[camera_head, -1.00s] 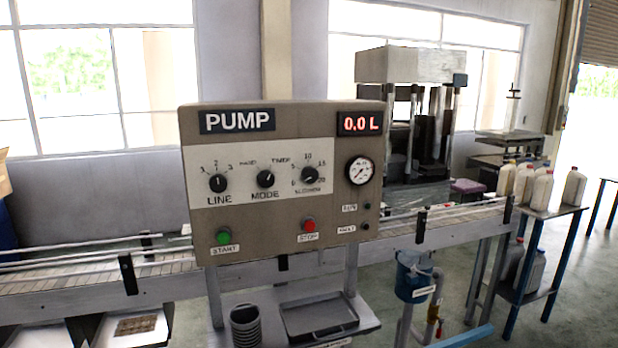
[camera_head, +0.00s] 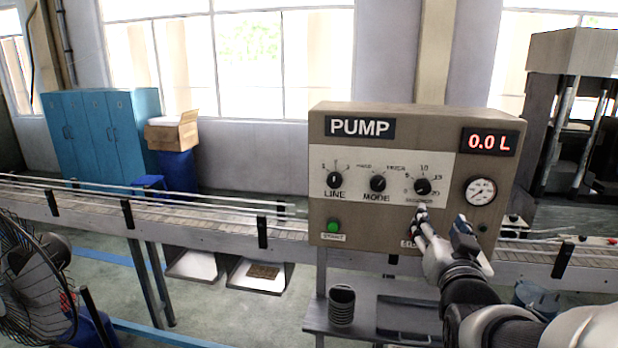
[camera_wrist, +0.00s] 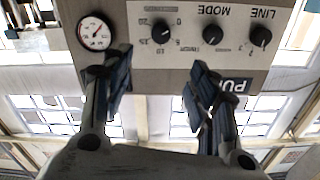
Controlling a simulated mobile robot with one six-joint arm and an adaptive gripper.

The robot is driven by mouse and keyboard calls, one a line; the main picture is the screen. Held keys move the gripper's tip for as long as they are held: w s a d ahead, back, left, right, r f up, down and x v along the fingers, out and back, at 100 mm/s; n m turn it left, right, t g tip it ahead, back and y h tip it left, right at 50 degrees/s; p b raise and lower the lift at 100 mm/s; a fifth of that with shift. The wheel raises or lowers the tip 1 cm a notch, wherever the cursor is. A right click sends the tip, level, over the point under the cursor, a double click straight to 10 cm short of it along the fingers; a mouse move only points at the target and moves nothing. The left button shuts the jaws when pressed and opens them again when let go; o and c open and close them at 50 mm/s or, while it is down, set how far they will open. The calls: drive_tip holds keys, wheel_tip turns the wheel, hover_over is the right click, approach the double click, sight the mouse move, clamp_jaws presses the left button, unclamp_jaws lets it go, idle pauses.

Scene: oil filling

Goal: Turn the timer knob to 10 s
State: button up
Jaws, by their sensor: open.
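The timer knob (camera_head: 423,186) is the rightmost of three black knobs on the pump panel's white plate, with numbers around it up to 20. Its pointer is too small to read surely. In the wrist view, which shows the panel upside down, the timer knob (camera_wrist: 161,32) sits between the fingers' lines, beyond the tips. My gripper (camera_head: 441,224) is in front of the panel, just below and right of the knob in the head view. It is open and empty; both fingers (camera_wrist: 160,82) show apart. The stop button is hidden behind it.
The mode knob (camera_head: 377,184) and line knob (camera_head: 334,180) are left of the timer knob. A pressure gauge (camera_head: 481,191) is on its right, under the 0.0 L display (camera_head: 489,142). A green start button (camera_head: 333,226) is lower left. A conveyor (camera_head: 200,218) runs behind.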

sight(424, 187)
drive_tip(key=x, duration=1.7)
drive_tip(key=shift+f, duration=0.15)
drive_tip(key=shift+c, duration=0.3)
drive_tip(key=c, duration=1)
